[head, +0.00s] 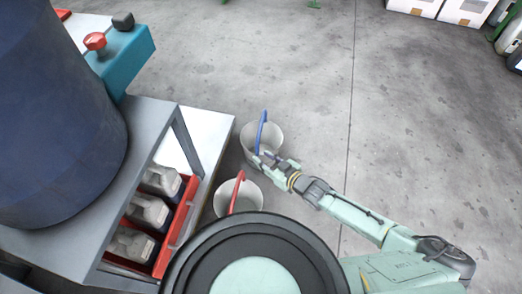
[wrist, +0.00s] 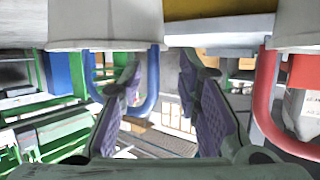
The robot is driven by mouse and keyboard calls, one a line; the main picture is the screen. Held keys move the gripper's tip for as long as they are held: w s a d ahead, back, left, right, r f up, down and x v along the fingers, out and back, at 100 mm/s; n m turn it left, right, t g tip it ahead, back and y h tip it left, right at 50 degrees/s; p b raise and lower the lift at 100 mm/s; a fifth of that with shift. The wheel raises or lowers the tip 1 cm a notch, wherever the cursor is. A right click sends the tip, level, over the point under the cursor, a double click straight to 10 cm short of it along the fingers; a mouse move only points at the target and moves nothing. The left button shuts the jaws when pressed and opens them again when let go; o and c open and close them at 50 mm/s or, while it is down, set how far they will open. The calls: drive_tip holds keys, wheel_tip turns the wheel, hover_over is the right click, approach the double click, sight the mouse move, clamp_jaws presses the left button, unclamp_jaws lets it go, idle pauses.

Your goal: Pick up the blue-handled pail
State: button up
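The blue-handled pail (head: 268,140) is a pale grey bucket standing on the floor, with its blue handle (head: 262,128) raised. In the wrist view the pail (wrist: 105,25) appears upside down at upper left, and its blue handle (wrist: 153,85) loops below it. My gripper (head: 264,160) is at the pail's near rim in the head view, hiding part of it. In the wrist view my gripper (wrist: 160,74) has its two fingers apart. One side of the handle shows between them, and the left finger covers part of the loop. I cannot tell whether they touch.
A red-handled pail (head: 247,196) stands close by, nearer my body; its red handle (wrist: 264,95) shows at right in the wrist view. A workbench (head: 215,135) with a red crate (head: 176,226) of bottles is at left. The floor to the right (head: 430,120) is clear.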

sight(244, 146)
drive_tip(key=b+x, duration=0.1)
drive_tip(key=x, duration=0.6)
drive_tip(key=shift+w+a+f+b, duration=0.15)
drive_tip(key=shift+w+a+b, duration=0.05)
drive_tip(key=shift+a+b, duration=0.2)
drive_tip(key=shift+w+a+f, duration=0.15)
drive_tip(key=shift+w+a, duration=0.1)
drive_tip(key=shift+w, duration=0.2)
drive_tip(key=shift+c, duration=0.5)
clamp_jaws()
